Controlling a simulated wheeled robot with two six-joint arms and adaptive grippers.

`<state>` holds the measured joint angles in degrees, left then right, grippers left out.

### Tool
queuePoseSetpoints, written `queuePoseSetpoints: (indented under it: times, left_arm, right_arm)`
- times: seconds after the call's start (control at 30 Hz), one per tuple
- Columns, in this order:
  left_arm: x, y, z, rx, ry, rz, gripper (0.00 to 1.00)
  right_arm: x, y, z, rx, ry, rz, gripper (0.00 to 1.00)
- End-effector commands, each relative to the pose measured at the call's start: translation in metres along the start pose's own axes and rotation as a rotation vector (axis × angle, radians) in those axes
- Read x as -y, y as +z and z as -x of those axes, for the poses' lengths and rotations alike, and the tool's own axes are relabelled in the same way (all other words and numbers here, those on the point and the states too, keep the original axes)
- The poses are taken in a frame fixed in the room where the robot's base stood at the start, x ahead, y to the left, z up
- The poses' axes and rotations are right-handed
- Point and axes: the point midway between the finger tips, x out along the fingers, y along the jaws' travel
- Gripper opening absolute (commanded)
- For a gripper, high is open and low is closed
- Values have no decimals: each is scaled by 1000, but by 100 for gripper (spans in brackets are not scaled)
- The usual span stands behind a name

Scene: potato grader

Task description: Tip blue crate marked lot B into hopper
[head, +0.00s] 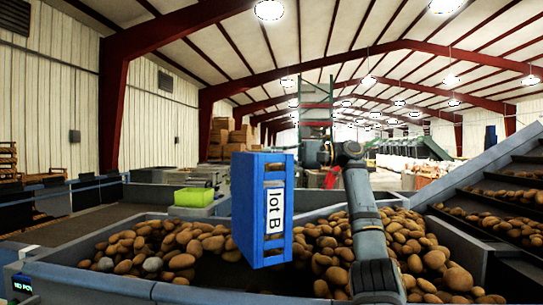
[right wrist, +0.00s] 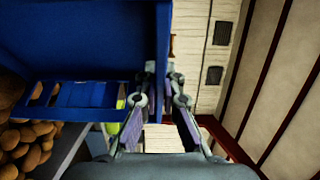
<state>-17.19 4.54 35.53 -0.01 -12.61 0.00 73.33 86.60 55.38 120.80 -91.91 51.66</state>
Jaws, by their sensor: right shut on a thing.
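The blue crate (head: 274,235), marked "lot B", is turned on its side above the potato-filled grey hopper (head: 110,285); its label reads vertically. It also fills the upper left of the right wrist view (right wrist: 80,40), with a slotted panel below. My right gripper (right wrist: 163,78) is shut on the crate's edge, one finger on each side. In the head view my right arm comes up from the bottom right, and the crate's far side is hidden. My left gripper is in neither view.
Potatoes (head: 405,235) lie in the hopper on both sides of the crate. A yellow-green crate (head: 194,197) stands behind the hopper's left part. A sloped conveyor (head: 505,170) with potatoes rises at the right. A dark belt or walkway (head: 65,228) lies at the left.

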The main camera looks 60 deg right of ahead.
Motion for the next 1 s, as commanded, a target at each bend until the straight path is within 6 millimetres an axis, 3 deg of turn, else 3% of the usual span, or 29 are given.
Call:
queuePoseSetpoints:
  times: [0.17,0.4,0.63,1.0]
  left_arm:
    - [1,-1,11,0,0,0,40]
    - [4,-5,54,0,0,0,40]
    - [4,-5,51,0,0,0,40]
    - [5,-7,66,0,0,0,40]
  right_arm:
    - [11,0,0,0,-2,1,0]
    - [55,1,-1,1,-3,0,0]
    - [50,2,-5,0,16,7,0]
    - [43,21,-49,2,191,81,0]
